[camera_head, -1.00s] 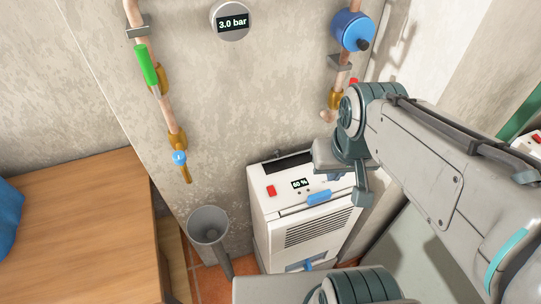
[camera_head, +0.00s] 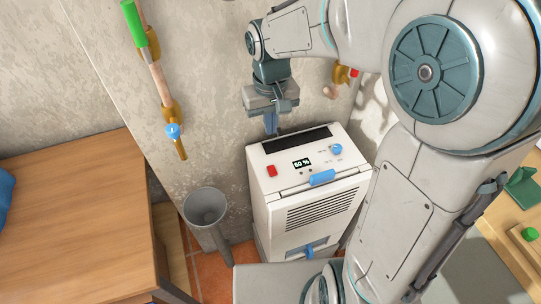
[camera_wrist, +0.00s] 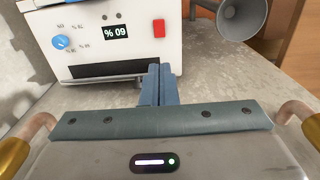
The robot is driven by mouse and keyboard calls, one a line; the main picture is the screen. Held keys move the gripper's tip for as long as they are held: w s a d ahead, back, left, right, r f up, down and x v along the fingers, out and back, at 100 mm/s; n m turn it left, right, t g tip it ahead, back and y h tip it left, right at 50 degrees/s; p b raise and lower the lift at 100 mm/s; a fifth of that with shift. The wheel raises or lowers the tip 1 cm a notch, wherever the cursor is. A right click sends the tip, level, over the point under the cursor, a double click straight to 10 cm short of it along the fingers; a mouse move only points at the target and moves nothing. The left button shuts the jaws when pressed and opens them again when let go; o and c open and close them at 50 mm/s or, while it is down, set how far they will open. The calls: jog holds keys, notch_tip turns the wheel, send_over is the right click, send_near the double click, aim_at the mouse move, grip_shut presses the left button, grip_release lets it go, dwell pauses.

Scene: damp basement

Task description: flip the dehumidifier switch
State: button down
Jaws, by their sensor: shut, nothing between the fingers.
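The white dehumidifier (camera_head: 277,226) stands against the wall, below and in front of my gripper. Its red switch (camera_head: 271,170) is at the left of the top panel, left of a small display reading 60 %. In the wrist view the panel appears upside down, with the red switch (camera_wrist: 159,28) to the right of the display. My gripper (camera_head: 271,124) is shut and empty, pointing down above the back edge of the dehumidifier, near the dark vent slot. Its blue-grey fingers (camera_wrist: 160,85) show together in the wrist view, apart from the switch.
A blue knob (camera_head: 336,149) and blue handle (camera_head: 322,177) are on the dehumidifier. A grey funnel drain (camera_head: 206,205) stands to its left, beside a wooden table (camera_head: 80,210). Copper pipework with a green-handled valve (camera_head: 133,22) runs down the wall.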

aim_at(271, 168)
notch_tip(271, 168, down, 14)
jog(key=shift+f+b, duration=0.1)
jog(key=shift+b, duration=0.2)
dwell(0.3)
jog(key=shift+w+d, duration=0.1)
jog(key=shift+d, duration=0.05)
dwell(0.3)
jog(key=shift+a, duration=0.2)
jog(key=shift+d, duration=0.1)
jog(key=shift+s+d, duration=0.2)
jog(key=shift+s, duration=0.6)
jog(key=shift+p, duration=0.3)
